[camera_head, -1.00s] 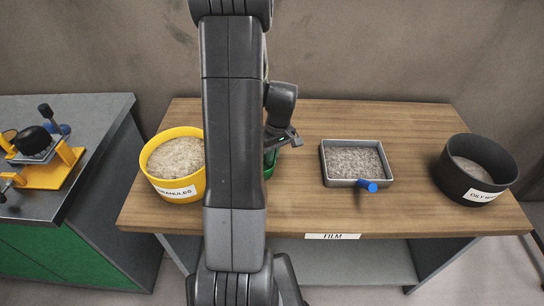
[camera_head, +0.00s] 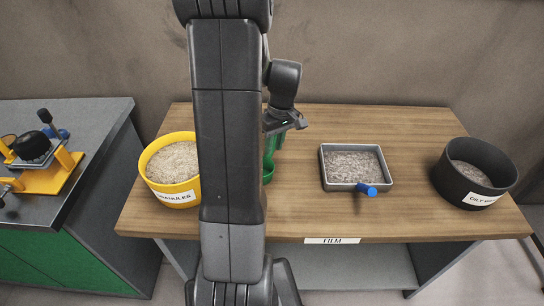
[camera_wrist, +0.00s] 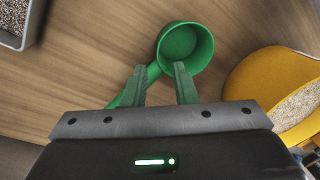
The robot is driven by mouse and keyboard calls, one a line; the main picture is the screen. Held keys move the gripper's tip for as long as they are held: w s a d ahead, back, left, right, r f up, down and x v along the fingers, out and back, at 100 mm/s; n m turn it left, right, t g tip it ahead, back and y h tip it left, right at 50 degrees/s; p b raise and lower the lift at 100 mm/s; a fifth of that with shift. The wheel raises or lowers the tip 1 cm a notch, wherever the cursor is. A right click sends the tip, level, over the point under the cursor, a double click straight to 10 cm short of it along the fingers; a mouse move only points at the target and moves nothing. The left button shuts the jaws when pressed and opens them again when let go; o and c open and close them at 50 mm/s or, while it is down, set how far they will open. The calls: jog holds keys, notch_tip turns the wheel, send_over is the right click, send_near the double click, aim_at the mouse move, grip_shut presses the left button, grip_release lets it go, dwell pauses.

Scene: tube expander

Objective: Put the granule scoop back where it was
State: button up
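The green granule scoop (camera_wrist: 187,45) stands on the wooden table, its round cup upward and empty, between the yellow granules tub and the metal tray. Its handle runs toward the lower left in the wrist view, passing behind my left finger. In the head view only a part of the scoop (camera_head: 268,176) shows beside my arm. My gripper (camera_wrist: 160,70) is open above the scoop, its two green fingers spread apart. In the head view my gripper (camera_head: 271,152) is above the scoop. The yellow tub (camera_head: 172,165) of granules is partly hidden by my arm.
A grey metal tray (camera_head: 384,184) of flakes with a blue-ended handle stands right of the scoop. A black tub (camera_head: 446,181) is at the table's right end. A grey bench (camera_head: 90,125) with a yellow device is at the left. The table behind the tray is clear.

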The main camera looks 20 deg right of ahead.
jog(key=r, duration=0.5)
jog(key=shift+w+d, duration=0.1)
jog(key=shift+d, duration=0.25)
